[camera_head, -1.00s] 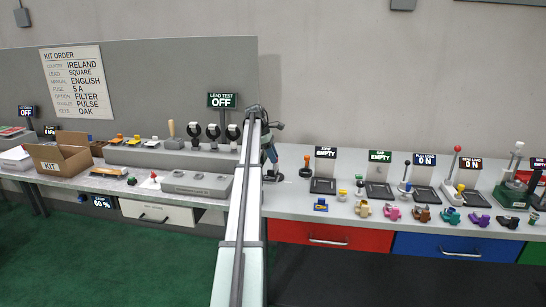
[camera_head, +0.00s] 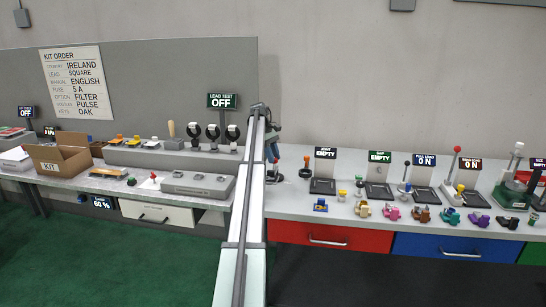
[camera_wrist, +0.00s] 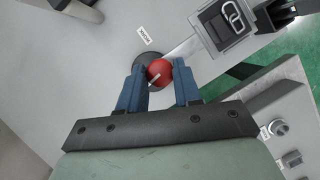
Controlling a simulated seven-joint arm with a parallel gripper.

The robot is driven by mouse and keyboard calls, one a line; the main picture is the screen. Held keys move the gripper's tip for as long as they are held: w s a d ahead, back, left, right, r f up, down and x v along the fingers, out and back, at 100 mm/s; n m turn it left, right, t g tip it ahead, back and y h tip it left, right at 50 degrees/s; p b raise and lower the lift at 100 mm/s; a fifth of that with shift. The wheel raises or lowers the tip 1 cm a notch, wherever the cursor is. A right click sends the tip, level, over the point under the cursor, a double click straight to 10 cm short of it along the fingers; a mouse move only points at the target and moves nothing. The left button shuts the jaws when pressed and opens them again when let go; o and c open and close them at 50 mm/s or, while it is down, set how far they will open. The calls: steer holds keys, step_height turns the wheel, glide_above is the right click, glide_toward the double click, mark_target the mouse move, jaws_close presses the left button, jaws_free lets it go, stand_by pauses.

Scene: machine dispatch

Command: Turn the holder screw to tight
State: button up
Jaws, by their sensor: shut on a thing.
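The holder screw looks to be a red round knob (camera_wrist: 162,68) with a pale pointer line, in the wrist view. It sits at a dark round base (camera_wrist: 147,58) on a light grey surface. My gripper (camera_wrist: 160,80) has its two blue fingers on either side of the knob, shut on it. A small white label (camera_wrist: 144,36) lies just beyond the base; its print is too small and tilted to read. In the head view my gripper (camera_head: 273,174) is at the left end of the right-hand bench, and my arm partly hides it. The knob cannot be made out there.
In the head view, a dark post with an orange top (camera_head: 306,168) stands close right of my gripper.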

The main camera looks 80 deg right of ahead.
stand_by(0.3)
steer(key=o, duration=1)
steer(key=shift+o, duration=0.2)
steer(key=shift+n, duration=0.3)
